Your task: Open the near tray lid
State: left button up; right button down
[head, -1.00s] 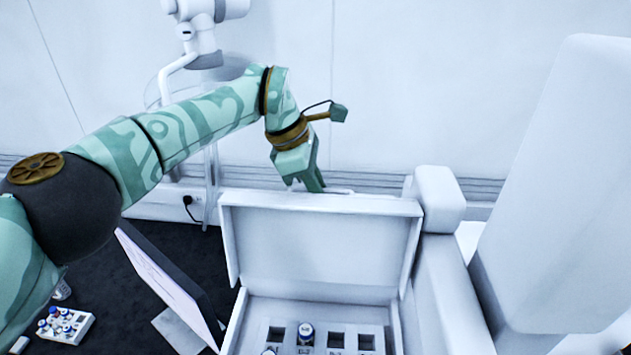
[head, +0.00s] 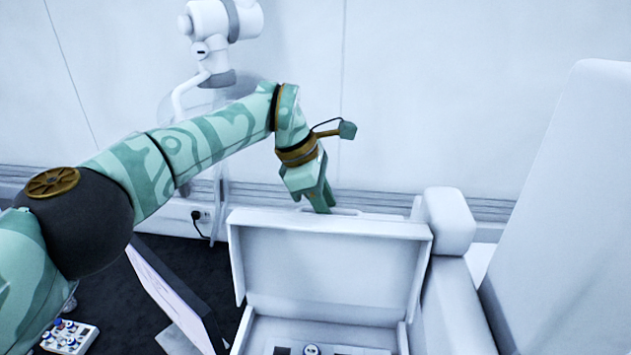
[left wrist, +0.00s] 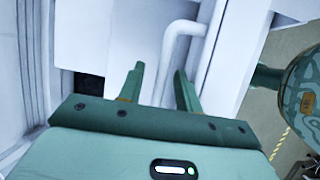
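The white tray lid (head: 335,262) stands raised and roughly upright at the back of its white tray (head: 243,332) in the head view. A thin white handle (head: 346,211) shows at the lid's top edge. My left gripper (head: 322,203) points down at that edge, beside the handle. In the left wrist view the two green fingers (left wrist: 159,82) are apart, with a bent white bar (left wrist: 178,40), seemingly the handle, running between them; I see no clear contact. The tray's lower part is cut off by the frame. My right gripper is not in view.
Vial caps (head: 312,349) show inside the tray. A white armrest (head: 448,212) and a tall white backrest (head: 560,200) stand close on the right. A tilted screen (head: 172,290) and a small vial rack (head: 68,337) are at left. A white wall is behind.

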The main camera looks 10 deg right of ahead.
pick_arm(q)
jog(key=b+v, duration=0.1)
jog(key=v, duration=0.7)
jog(key=shift+b, duration=0.35)
jog(key=p+v, duration=0.1)
jog(key=v, duration=0.6)
jog(key=shift+a+r+p, duration=0.2)
jog(key=shift+r+p, duration=0.1)
jog(key=shift+p, duration=0.1)
jog(key=shift+s+f, duration=0.1)
